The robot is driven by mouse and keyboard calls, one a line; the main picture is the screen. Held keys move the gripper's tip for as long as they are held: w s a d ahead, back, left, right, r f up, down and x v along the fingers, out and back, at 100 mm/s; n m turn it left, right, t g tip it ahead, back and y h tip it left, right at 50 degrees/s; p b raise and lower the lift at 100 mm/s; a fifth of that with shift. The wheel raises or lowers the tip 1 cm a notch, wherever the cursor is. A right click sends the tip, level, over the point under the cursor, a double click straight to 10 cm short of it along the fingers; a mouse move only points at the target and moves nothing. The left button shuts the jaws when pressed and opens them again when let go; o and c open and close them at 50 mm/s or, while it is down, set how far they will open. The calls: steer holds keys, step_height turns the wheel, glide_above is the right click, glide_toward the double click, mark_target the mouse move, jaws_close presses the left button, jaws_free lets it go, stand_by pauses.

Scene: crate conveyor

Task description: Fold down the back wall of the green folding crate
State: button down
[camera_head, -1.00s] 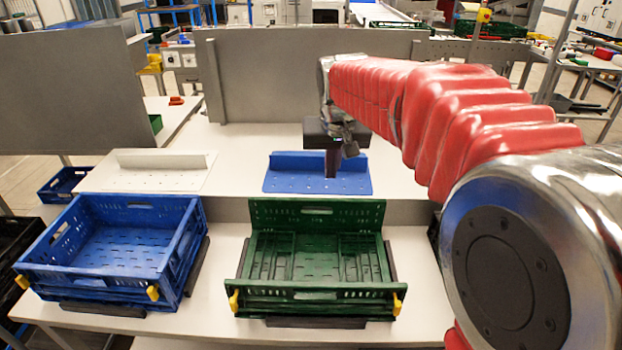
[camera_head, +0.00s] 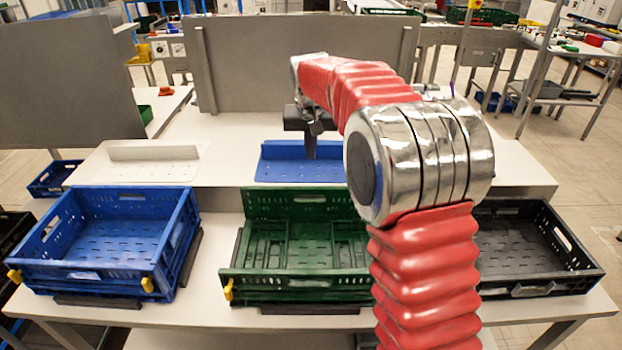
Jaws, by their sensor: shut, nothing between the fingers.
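The green folding crate (camera_head: 230,273) stands at the front middle of the table. Its back wall (camera_head: 288,204) is upright. Its side walls appear folded inward onto the floor, and the front wall is low in view with a yellow latch at its left end. My arm hides the crate's right part. My gripper (camera_head: 311,150) is shut and empty. It points down above the blue plate, behind the crate's back wall and apart from it.
A blue crate (camera_head: 112,277) with walls up stands to the left, a black crate (camera_head: 541,288) to the right. A blue bracket plate (camera_head: 275,172) and a white one (camera_head: 130,175) lie on the raised shelf. A grey panel (camera_head: 240,60) stands behind.

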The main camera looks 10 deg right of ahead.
glide_above(310, 201)
steer(key=w+d, duration=0.2)
steer(key=w, duration=0.4)
steer(key=f, duration=0.9)
steer(key=shift+s+a+f, duration=0.15)
steer(key=shift+a+f, duration=0.1)
steer(key=shift+f, duration=0.1)
steer(key=shift+s+a+r, duration=0.1)
steer(key=shift+s+r, duration=0.05)
steer(key=shift+s, duration=0.2)
steer(key=shift+s+a, duration=0.2)
steer(key=shift+s, duration=0.65)
steer(key=shift+s+a, duration=0.15)
steer(key=shift+s, duration=0.65)
steer(key=shift+a, duration=0.1)
steer(key=shift+s, duration=0.1)
